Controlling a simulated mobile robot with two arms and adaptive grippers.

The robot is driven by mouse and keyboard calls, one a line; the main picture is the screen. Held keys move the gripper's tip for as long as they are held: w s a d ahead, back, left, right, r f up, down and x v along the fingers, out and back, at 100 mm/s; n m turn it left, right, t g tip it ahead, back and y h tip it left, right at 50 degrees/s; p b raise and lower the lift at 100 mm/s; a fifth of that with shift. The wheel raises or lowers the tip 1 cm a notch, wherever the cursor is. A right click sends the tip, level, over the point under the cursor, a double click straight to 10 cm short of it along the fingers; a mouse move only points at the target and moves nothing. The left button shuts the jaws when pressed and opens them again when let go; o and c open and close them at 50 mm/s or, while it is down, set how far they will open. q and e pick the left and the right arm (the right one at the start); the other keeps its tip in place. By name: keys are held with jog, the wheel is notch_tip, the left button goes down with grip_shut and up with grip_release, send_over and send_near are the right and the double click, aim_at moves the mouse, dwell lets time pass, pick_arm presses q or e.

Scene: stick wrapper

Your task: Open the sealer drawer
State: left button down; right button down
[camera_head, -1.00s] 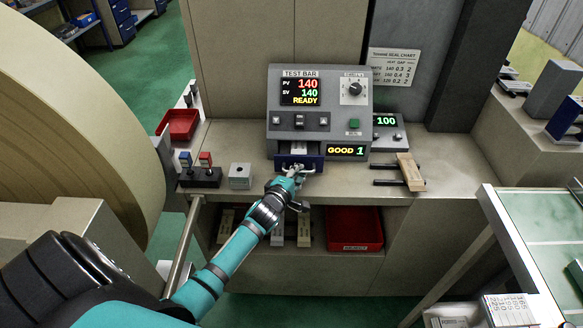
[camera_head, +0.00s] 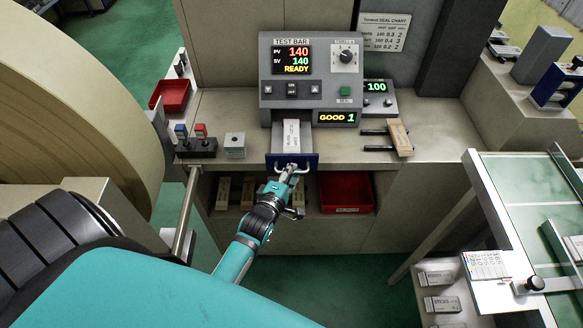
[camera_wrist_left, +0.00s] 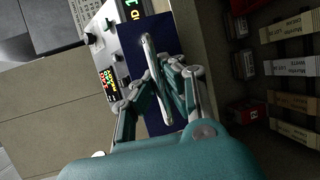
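The sealer (camera_head: 313,85) is a grey box on the bench, with a lit screen reading 140, 140 and READY. Its drawer, with a dark blue front (camera_head: 279,160), is pulled out toward me, and a pale stick packet (camera_head: 291,136) lies in it. My left gripper (camera_head: 290,172) is at the drawer's metal handle. In the left wrist view the fingers (camera_wrist_left: 157,88) lie on both sides of the handle bar (camera_wrist_left: 152,62) and close around it. The dark blue front also shows there behind the handle. My right gripper is not in view.
A red tray (camera_head: 346,192) and several packets sit on the shelf under the bench. A wooden-handled tool (camera_head: 400,137) lies right of the sealer. A small switch box (camera_head: 196,147) and a grey block (camera_head: 235,145) stand to the left. A glass-topped table (camera_head: 520,200) is at right.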

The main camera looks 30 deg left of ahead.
pick_arm(q)
jog(key=shift+s+d, duration=0.1)
jog(key=c, duration=1.7)
grip_release()
jog(key=shift+c, duration=0.2)
jog(key=shift+o, duration=0.4)
jog(key=shift+s+r, duration=0.1)
jog(key=shift+s, duration=0.15)
jog(key=v, duration=1.2)
